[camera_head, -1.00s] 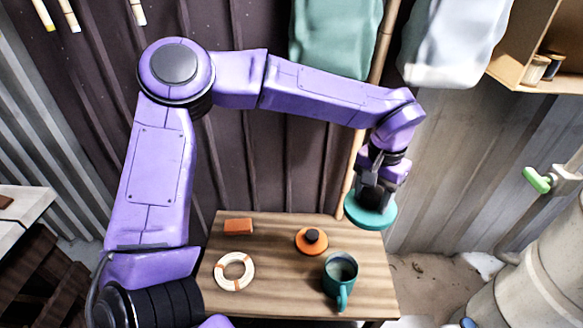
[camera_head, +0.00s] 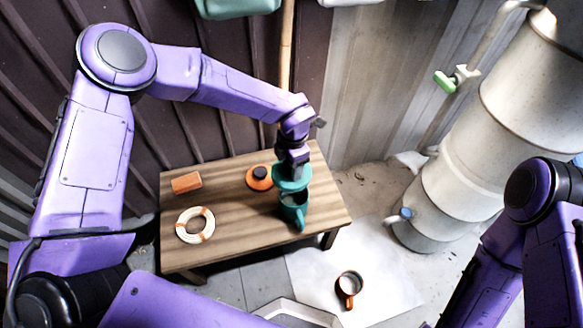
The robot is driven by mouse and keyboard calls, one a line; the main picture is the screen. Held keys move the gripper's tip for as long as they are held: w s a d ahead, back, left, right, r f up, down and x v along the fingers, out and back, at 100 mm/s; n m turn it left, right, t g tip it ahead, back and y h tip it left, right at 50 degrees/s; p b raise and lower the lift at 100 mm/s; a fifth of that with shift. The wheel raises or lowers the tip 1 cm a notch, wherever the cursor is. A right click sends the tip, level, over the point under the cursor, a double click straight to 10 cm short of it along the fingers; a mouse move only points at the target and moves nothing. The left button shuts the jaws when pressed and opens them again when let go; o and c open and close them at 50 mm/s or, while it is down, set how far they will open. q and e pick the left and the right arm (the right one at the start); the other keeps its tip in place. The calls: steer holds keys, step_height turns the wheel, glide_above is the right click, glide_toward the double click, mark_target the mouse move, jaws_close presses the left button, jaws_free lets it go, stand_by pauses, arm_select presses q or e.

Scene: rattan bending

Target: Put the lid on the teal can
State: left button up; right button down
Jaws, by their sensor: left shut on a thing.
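My left gripper (camera_head: 292,164) points down and is shut on the round teal lid (camera_head: 289,182). The lid overlaps the far part of the mouth of the teal can (camera_head: 294,213) in the picture. The can stands upright near the right end of the wooden table, its handle toward me. Part of its dark opening shows below the lid, so the lid is not seated squarely over it; I cannot tell whether they touch. The gripper's fingertips are small and partly hidden. My right arm shows at the right edge, but its gripper is out of frame.
On the table (camera_head: 235,222), an orange lid with a black knob (camera_head: 259,178) sits close left of the can. An orange block (camera_head: 186,183) and a white-orange ring (camera_head: 195,225) lie farther left. An orange mug (camera_head: 349,285) stands on a pale floor sheet. A large white pipe (camera_head: 470,150) stands right.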

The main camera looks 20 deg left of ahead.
arm_select(q)
steer(key=shift+s+d+f+n, duration=0.1)
steer(key=shift+f+n, duration=0.25)
steer(key=shift+n, duration=0.2)
steer(key=shift+s+d+f+n, duration=0.1)
steer(key=shift+f+n, duration=0.25)
steer(key=shift+n, duration=0.2)
steer(key=shift+s+d+f+n, duration=0.1)
steer(key=shift+d+f+n, duration=0.3)
steer(key=shift+n, duration=0.5)
step_height(320, 180, down, 7)
steer(key=b, duration=0.5)
steer(key=shift+a+r, duration=0.1)
steer(key=shift+r, duration=0.1)
steer(key=shift+p, duration=0.3)
steer(key=shift+f, duration=0.2)
stand_by(0.3)
